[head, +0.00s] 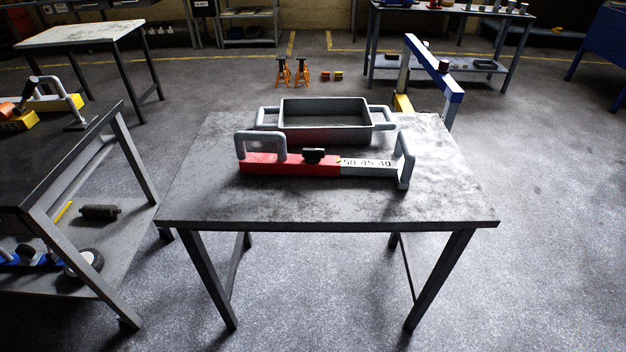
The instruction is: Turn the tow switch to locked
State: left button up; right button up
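I cannot make out for certain which part is the tow switch or how it is set. A red and grey bar (270,165) with a grey handle at each end lies on the near table (330,205). A black knob (314,155) sits on top of the bar near its middle. The bar's right part carries a white scale (366,163) reading 50, 45, 40. Neither of my grippers shows in the head view.
A grey open tray (325,121) with side handles stands right behind the bar. A blue and grey frame with a yellow part (432,68) stands behind the table's right end. A dark workbench (55,150) is at left. Orange stands (302,72) are on the floor beyond. The table's front is clear.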

aim_at(312, 155)
jog(key=z, duration=0.25)
jog(key=k, duration=0.3)
jog(key=u, duration=1.05)
jog(key=i, duration=0.95)
jog(key=z, duration=0.1)
